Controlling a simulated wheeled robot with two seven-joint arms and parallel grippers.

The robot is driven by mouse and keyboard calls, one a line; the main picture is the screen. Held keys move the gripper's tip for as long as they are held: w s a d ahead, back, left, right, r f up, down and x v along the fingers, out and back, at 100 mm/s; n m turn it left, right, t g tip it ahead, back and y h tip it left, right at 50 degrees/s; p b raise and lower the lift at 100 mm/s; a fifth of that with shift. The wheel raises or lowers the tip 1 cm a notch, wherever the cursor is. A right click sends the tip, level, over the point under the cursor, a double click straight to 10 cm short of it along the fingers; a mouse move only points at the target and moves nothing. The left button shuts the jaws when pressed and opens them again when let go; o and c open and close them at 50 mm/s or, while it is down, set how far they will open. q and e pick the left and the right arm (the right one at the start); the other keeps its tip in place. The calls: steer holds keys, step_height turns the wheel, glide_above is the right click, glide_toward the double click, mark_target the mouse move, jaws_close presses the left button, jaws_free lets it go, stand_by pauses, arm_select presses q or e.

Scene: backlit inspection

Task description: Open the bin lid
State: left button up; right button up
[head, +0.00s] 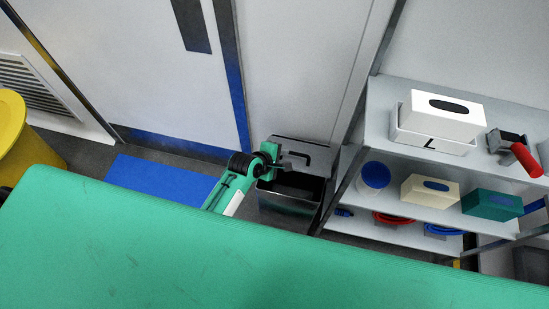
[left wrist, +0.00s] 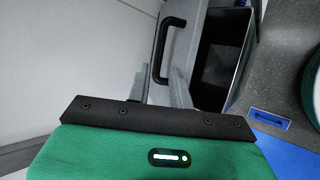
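The bin (head: 290,208) is a dark grey box on the floor by the wall. Its lid (head: 318,148) is raised at the back, and the dark inside shows in front of it. The lid carries a black handle (head: 301,155). In the left wrist view, the handle (left wrist: 161,50) is just beyond my fingers, and the open bin (left wrist: 222,55) is to the right. My left gripper (head: 285,164) is at the lid near the handle. Its fingers (left wrist: 160,90) are apart, with the handle's near end appearing between them; contact cannot be told. My right gripper is not in view.
A shelf unit (head: 350,190) stands close on the bin's right, holding a white box (head: 437,120), a cream box (head: 430,190), a teal box (head: 491,204) and cable coils. A blue mat (head: 160,180) lies on the floor to the left. A yellow container (head: 12,125) stands at far left.

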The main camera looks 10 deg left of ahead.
arm_select(q)
steer(key=shift+v, duration=2.3)
